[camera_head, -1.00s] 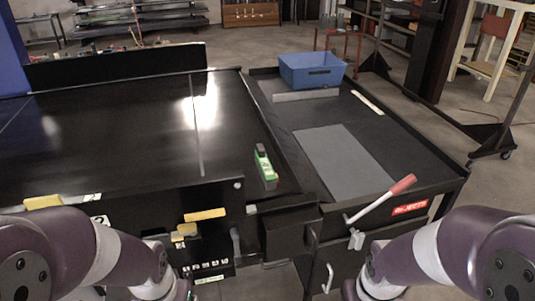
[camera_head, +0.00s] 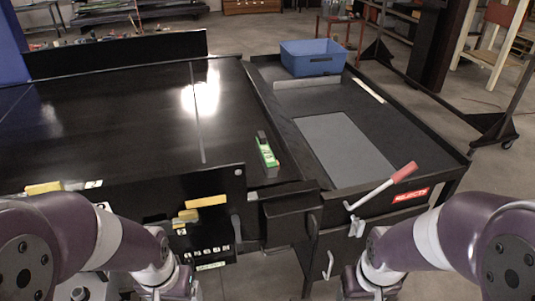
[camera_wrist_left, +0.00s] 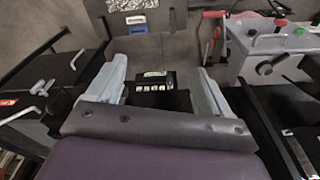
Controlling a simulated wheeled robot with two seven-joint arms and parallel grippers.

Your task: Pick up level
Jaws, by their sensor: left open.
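The level (camera_head: 267,153), a small green bar with a black end, lies on the black conveyor surface near its right edge. It is not recognisable in the left wrist view. My left gripper (camera_wrist_left: 160,80) shows there with its two pale fingers spread wide and nothing held between them. In the head view my left arm comes in at the lower left and its fingers are not clearly seen. The level lies well beyond it, up and to the right. My right arm comes in at the lower right, its gripper cut off below the frame.
A black rejects table (camera_head: 430,143) with a grey mat (camera_head: 343,146) stands right of the conveyor (camera_head: 120,125). It holds a blue bin (camera_head: 312,66). A red-handled lever (camera_head: 385,184) sticks up at its front. Yellow parts (camera_head: 206,201) are on the conveyor's front.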

